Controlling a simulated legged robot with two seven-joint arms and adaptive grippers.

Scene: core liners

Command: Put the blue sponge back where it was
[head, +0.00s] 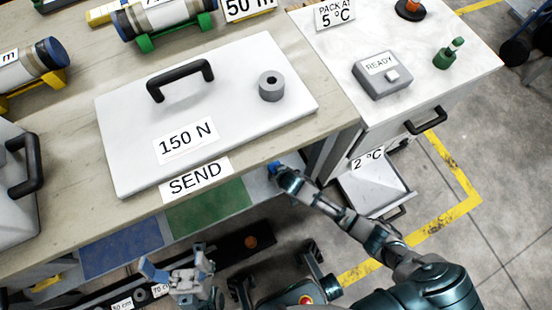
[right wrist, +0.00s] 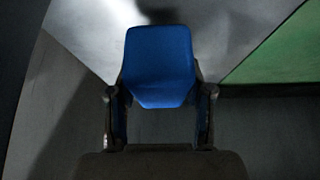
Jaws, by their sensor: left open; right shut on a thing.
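The blue sponge (right wrist: 160,62) stands between the fingers of my right gripper (right wrist: 160,105) in the right wrist view. The right gripper is shut on it. In the head view a small blue bit of the sponge (head: 274,167) shows at the tip of my right gripper (head: 282,174), by the table's front edge, over the lower shelf. My left gripper (head: 172,272) is open and empty in front of the lower shelf, at the bottom of the head view. The sponge is mostly hidden in the head view.
The lower shelf carries a green panel (head: 208,208), a blue panel (head: 122,246) and a pale grey part (head: 262,192). The table edge with the SEND label (head: 197,180) overhangs it. An open drawer (head: 372,188) marked 2 °C is to the right.

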